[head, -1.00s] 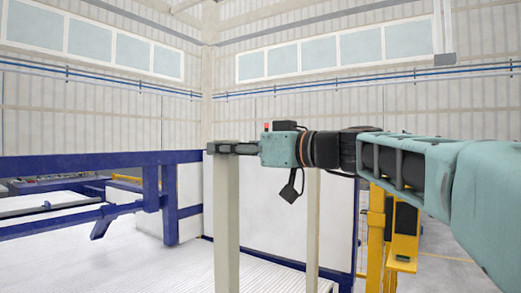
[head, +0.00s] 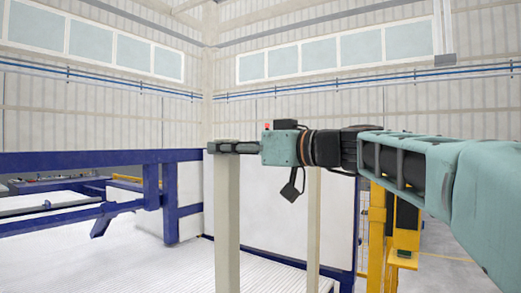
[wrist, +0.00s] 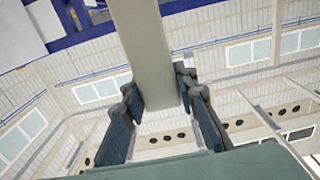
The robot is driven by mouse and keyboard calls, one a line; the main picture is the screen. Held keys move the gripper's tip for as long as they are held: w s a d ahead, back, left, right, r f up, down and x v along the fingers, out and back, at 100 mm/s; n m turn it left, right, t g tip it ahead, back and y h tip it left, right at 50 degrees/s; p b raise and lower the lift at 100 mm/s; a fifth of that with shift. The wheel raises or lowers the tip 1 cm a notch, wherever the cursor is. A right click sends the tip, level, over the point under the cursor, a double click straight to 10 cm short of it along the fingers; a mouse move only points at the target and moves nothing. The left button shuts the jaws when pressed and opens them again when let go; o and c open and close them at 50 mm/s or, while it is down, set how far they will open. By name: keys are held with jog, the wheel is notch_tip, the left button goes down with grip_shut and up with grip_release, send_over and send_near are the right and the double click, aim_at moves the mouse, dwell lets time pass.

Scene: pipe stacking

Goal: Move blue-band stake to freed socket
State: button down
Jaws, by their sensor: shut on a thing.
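A tall beige stake (head: 227,225) stands upright at the middle of the head view, its top at gripper height. My gripper (head: 222,147) is shut on it near the top, reaching in from the right. In the wrist view the same stake (wrist: 148,45) runs between the two fingers of my gripper (wrist: 158,88). A second beige stake (head: 313,220) stands upright to the right, behind my arm. No blue band shows on either stake. The stakes' lower ends and any socket are out of view.
A blue steel frame (head: 105,160) stands at the left, with a white panel (head: 285,215) behind the stakes. A yellow post (head: 376,240) stands at the right, below my arm. The pale ribbed surface (head: 150,270) at lower left looks clear.

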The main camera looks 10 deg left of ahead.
dwell(0.4)
jog(key=c, duration=1.5)
grip_release()
jog(key=shift+s, duration=0.1)
jog(key=shift+o, duration=0.2)
jog(key=v, duration=0.7)
jog(key=shift+d, duration=0.35)
jog(key=shift+f, duration=0.1)
